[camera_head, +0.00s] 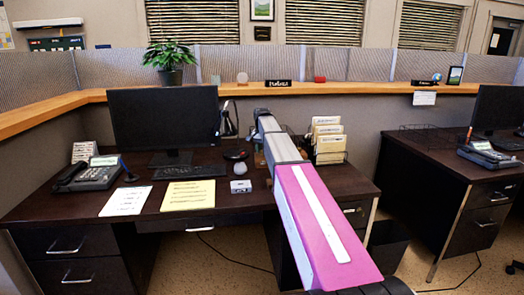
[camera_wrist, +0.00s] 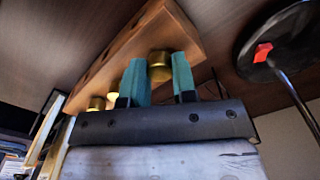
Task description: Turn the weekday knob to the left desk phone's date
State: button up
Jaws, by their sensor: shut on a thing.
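In the wrist view my gripper (camera_wrist: 161,61) has its two teal fingers shut on a brass knob (camera_wrist: 160,69), one finger on each side. The knob is on a wooden block (camera_wrist: 185,32). Two more brass knobs sit farther left on the block, one partly behind the left finger. The markings of the knobs cannot be read here. In the head view my arm reaches over the left desk, and it hides the gripper tips and the knob. The left desk phone (camera_head: 90,176) stands at the desk's left side. Its lit screen is too small to read.
A lamp-like black disc (camera_wrist: 285,42) with a red patch is close right of the gripper. A monitor (camera_head: 165,118), keyboard (camera_head: 187,194), yellow sheet (camera_head: 188,196) and file rack (camera_head: 329,145) are on the left desk. A second phone (camera_head: 487,154) is on the right desk.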

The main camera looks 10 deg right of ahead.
jog(key=o, duration=0.9)
notch_tip(320, 180, up, 11)
jog(key=shift+f, duration=0.1)
jog(key=shift+s, duration=0.1)
